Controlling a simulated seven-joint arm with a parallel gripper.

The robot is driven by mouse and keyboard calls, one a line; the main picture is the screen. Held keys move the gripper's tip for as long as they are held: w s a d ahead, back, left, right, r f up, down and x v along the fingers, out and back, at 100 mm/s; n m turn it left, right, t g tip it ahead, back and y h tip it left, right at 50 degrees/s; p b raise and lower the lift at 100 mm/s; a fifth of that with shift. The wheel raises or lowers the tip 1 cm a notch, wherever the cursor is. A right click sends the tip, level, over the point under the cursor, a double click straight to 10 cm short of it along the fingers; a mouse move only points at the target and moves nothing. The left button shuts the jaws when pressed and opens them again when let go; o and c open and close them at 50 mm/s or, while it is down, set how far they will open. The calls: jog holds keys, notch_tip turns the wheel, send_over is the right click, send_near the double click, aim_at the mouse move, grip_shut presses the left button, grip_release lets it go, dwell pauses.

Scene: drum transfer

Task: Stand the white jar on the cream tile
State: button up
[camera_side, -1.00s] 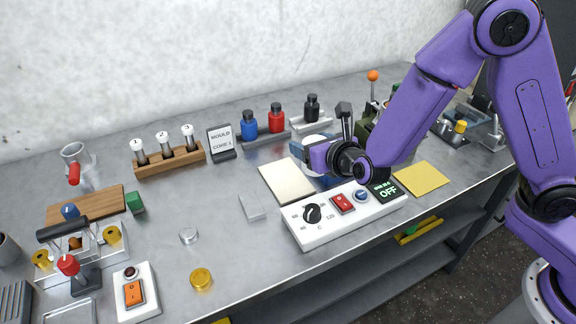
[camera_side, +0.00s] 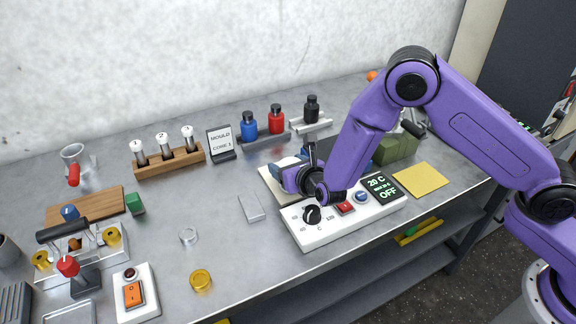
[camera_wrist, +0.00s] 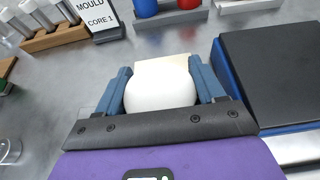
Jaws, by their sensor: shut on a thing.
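The white jar (camera_wrist: 160,86) sits between the two blue fingers of my gripper (camera_wrist: 164,82), which is shut on it. In the side view my gripper (camera_side: 291,166) is over the cream tile (camera_side: 268,182), and the jar is mostly hidden behind the fingers and wrist. The tile lies flat on the bench, its right part covered by my gripper. In the wrist view a strip of the tile (camera_wrist: 178,61) shows just beyond the jar. I cannot tell whether the jar touches the tile.
The white control box (camera_side: 300,222) stands close in front of the tile. A grey block (camera_side: 251,207) lies to its left. A sign (camera_side: 221,143), a blue bottle (camera_side: 249,127) and a red bottle (camera_side: 276,120) stand behind. A yellow sheet (camera_side: 421,179) lies to the right.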

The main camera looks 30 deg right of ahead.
jog(key=shift+f, duration=0.2)
jog(key=o, duration=1.4)
